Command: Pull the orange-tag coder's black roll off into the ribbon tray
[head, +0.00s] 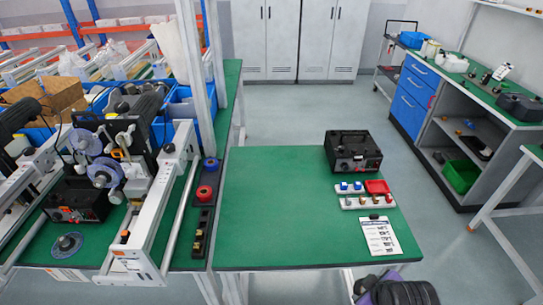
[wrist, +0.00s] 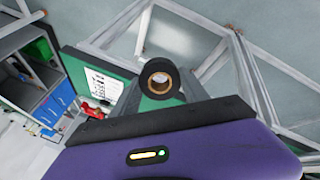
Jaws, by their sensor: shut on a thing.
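The black roll (wrist: 147,72) with a tan core shows in the wrist view, held end-on at the tips of my gripper (wrist: 160,84). My gripper is shut on it, and its purple body fills the bottom of that view. In the head view, purple and black parts of my arm show at the bottom right edge; the roll cannot be made out there. A coder with pale reels (head: 104,172) stands at the left, with a small orange mark (head: 124,236) on its white frame.
The green table (head: 270,220) is largely clear. A black box device (head: 353,152), small trays with blue and red items (head: 366,202), and a printed sheet (head: 380,237) lie on its right side. A blue-drawer bench (head: 416,95) stands at the right. Floor between is free.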

